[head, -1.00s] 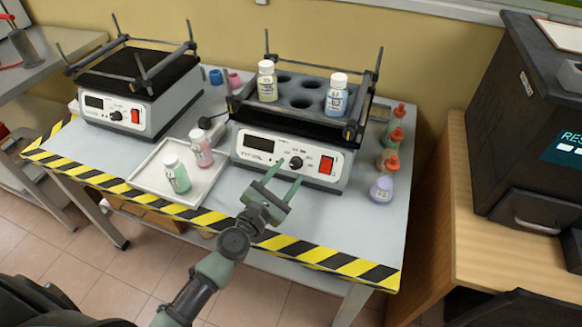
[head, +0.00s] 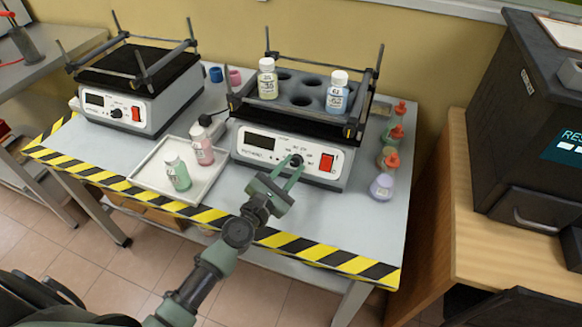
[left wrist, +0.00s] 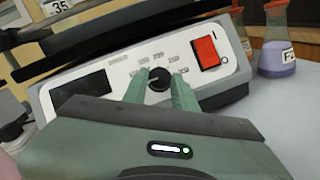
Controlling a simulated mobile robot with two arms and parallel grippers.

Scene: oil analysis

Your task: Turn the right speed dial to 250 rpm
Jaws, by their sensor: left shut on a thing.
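The right speed dial (head: 297,160) is a small black knob on the white front panel of the right shaker (head: 240,158). It also shows in the left wrist view (left wrist: 158,82), ringed by printed numbers, with its top visible between my fingers. My left gripper (head: 290,167) reaches in from the front, its two green fingers shut on the dial from both sides. The dial's pointer and the exact numbers are too small to read with certainty. The panel's display (left wrist: 82,88) is dark. My right gripper is not in view.
A red switch (left wrist: 205,53) sits right of the dial. Bottles (head: 337,92) stand in the rack above. A tray (head: 150,178) with two bottles lies to the left. Flasks, including a purple one (head: 382,187), stand on the right. A second shaker (head: 130,118) stands farther left.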

